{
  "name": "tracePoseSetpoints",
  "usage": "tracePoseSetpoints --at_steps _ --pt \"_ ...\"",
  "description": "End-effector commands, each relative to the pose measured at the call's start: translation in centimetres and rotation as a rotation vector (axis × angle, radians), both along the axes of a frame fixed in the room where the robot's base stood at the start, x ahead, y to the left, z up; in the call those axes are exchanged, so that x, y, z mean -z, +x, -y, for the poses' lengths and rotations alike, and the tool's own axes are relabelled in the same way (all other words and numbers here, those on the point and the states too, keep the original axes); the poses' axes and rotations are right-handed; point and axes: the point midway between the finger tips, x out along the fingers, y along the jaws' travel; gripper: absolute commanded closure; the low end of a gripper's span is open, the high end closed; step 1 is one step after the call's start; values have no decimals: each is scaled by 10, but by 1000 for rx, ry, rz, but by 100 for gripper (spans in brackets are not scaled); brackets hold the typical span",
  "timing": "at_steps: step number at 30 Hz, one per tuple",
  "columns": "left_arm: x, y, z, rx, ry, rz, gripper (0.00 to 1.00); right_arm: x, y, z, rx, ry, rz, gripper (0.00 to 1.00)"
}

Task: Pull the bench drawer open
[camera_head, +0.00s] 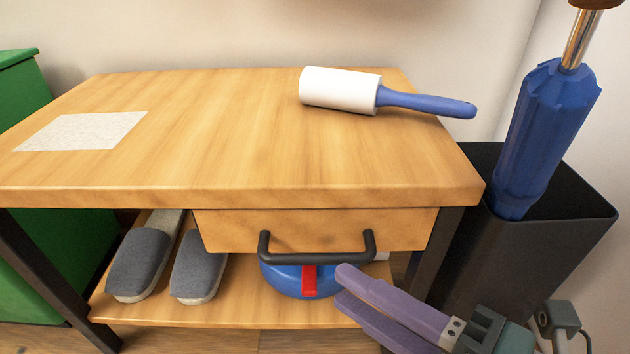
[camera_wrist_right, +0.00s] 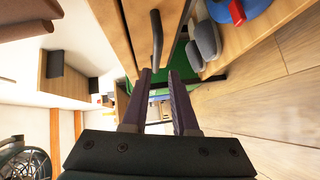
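The bench drawer (camera_head: 225,230) has a plain wooden front just under the bench top and looks shut. In the right wrist view the handle (camera_wrist_right: 157,38) lies ahead of the fingertips. My right gripper (camera_head: 345,284) is open and empty, in front of and slightly below the handle's right end. In the right wrist view its two purple fingers (camera_wrist_right: 159,74) are apart with nothing between them. No contact with the handle shows. My left gripper is not in view.
A lint roller (camera_head: 342,90) and a pale sheet (camera_head: 82,131) lie on the bench top (camera_head: 210,125). Grey slippers (camera_head: 140,264) and a round blue object (camera_head: 287,280) sit on the lower shelf. A black bin (camera_head: 560,235) holding a blue-cased item (camera_head: 545,125) stands right of the bench.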

Motion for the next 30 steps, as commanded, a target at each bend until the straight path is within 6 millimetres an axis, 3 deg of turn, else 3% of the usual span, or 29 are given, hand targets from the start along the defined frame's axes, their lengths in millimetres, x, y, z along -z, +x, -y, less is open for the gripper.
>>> tracePoseSetpoints --at_steps 1,8,20,27,30 --pt "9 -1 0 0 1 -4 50 4 9 -8 0 1 8 73" --pt "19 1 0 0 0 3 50 8 33 -32 3 2 4 73" --pt "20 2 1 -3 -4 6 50 8 39 -39 3 1 1 73" --pt "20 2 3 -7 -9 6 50 7 39 -39 3 1 1 100" --pt "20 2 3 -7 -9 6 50 7 39 -39 4 2 1 100"
